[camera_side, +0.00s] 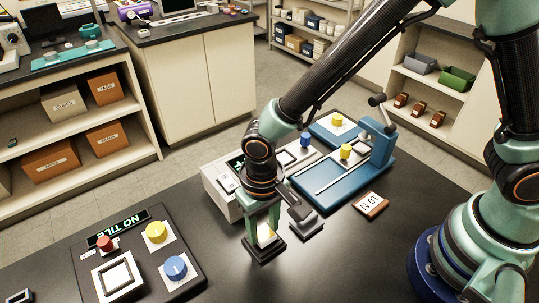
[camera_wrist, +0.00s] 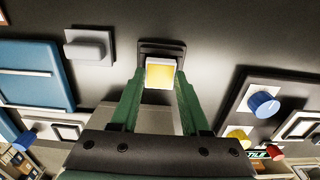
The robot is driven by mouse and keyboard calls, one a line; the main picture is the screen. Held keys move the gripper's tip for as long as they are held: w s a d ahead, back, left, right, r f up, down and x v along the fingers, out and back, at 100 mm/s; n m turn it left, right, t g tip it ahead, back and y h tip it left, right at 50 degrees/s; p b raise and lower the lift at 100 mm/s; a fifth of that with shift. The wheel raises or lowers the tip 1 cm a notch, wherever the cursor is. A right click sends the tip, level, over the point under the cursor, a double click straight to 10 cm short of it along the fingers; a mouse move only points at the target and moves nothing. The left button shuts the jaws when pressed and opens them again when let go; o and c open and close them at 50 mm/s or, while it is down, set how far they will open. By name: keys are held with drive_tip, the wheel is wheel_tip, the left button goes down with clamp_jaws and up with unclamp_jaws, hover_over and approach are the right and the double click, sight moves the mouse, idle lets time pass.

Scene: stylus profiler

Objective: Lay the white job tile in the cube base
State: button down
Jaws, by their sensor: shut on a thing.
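The white job tile (camera_side: 265,230) stands upright between the fingers of my gripper (camera_side: 262,238), which is shut on it. In the wrist view it shows as a block with a yellow-lit face and pale rim (camera_wrist: 160,74), between the green fingertips (camera_wrist: 158,80). Its lower end is at a dark stepped holder (camera_side: 266,251); I cannot tell whether it touches. No part is clearly labelled as the cube base. A dark panel (camera_side: 195,262) at lower left reads "NO TILE" and has a white square frame (camera_side: 118,279), with no tile visible in it.
The panel carries a red knob (camera_side: 106,243), a yellow knob (camera_side: 156,231) and a blue knob (camera_side: 176,267). A grey block (camera_side: 307,221) stands right of my gripper. A blue machine (camera_side: 345,180) and a white unit (camera_side: 220,198) are behind. Black table is clear between gripper and panel.

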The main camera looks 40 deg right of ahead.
sight(263, 233)
drive_tip(key=shift+f, duration=0.75)
idle(0.8)
drive_tip(key=shift+c, duration=1.5)
unclamp_jaws()
drive_tip(key=shift+c, duration=0.4)
drive_tip(key=shift+s, duration=0.1)
drive_tip(key=shift+r, duration=3.55)
drive_tip(key=shift+r, duration=0.1)
wheel_tip(263, 233, up, 12)
